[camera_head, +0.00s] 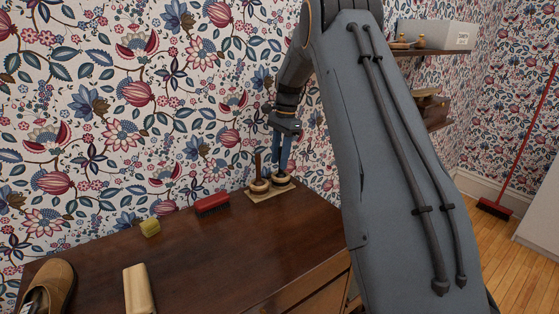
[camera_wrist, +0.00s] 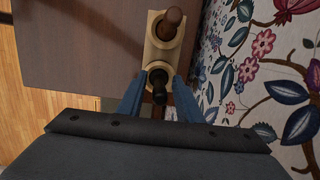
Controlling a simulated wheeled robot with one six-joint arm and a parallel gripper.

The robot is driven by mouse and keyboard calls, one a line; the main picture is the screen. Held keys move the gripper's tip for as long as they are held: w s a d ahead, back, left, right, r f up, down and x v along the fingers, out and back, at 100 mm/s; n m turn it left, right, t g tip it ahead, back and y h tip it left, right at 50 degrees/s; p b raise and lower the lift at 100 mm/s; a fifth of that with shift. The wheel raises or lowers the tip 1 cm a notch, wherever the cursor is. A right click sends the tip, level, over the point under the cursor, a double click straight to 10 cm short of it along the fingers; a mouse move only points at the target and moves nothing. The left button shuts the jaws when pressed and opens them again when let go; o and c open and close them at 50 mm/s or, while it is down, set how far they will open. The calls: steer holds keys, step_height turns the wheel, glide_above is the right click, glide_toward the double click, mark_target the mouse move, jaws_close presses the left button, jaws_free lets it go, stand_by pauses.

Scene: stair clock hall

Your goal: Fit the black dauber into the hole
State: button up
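A pale wooden stand (camera_head: 268,195) sits at the far right end of the dark desk, by the wall. It bears two round wooden rings side by side. A brown-handled dauber (camera_head: 258,171) stands upright in the left ring; it also shows in the wrist view (camera_wrist: 171,24). The black dauber (camera_wrist: 159,88) stands in the other ring (camera_wrist: 157,67), its dark handle pointing up toward the wrist camera. How deep it sits in the hole I cannot tell. My gripper (camera_wrist: 161,76) is above it, blue fingers on either side of the handle, with gaps showing.
On the desk (camera_head: 200,255) lie a red brush (camera_head: 212,204), a yellow block (camera_head: 150,227), a pale bar (camera_head: 138,290) and a brown shoe (camera_head: 48,290). The patterned wall is close behind the stand. Shelves with a grey box (camera_head: 437,34) hang to the right.

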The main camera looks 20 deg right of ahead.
mark_target(284, 174)
step_height(284, 174, up, 12)
steer(key=d+f+b, duration=0.1)
steer(key=d+b, duration=0.1)
steer(key=b, duration=0.1)
steer(key=s+a+f+n, duration=0.5)
steer(key=s+f, duration=0.1)
steer(key=s, duration=0.5)
steer(key=s+a+f+n+h, duration=0.1)
steer(key=s+a+f+n, duration=0.4)
steer(key=s, duration=0.6)
steer(key=s+a+f+n+t, duration=0.1)
steer(key=s+a+f+n, duration=0.4)
steer(key=s, duration=0.7)
steer(key=shift+a+f+n+h, duration=0.3)
steer(key=shift+a+f+h, duration=0.1)
steer(key=shift+a+f, duration=0.6)
steer(key=shift+s+a, duration=0.1)
steer(key=shift+s, duration=0.3)
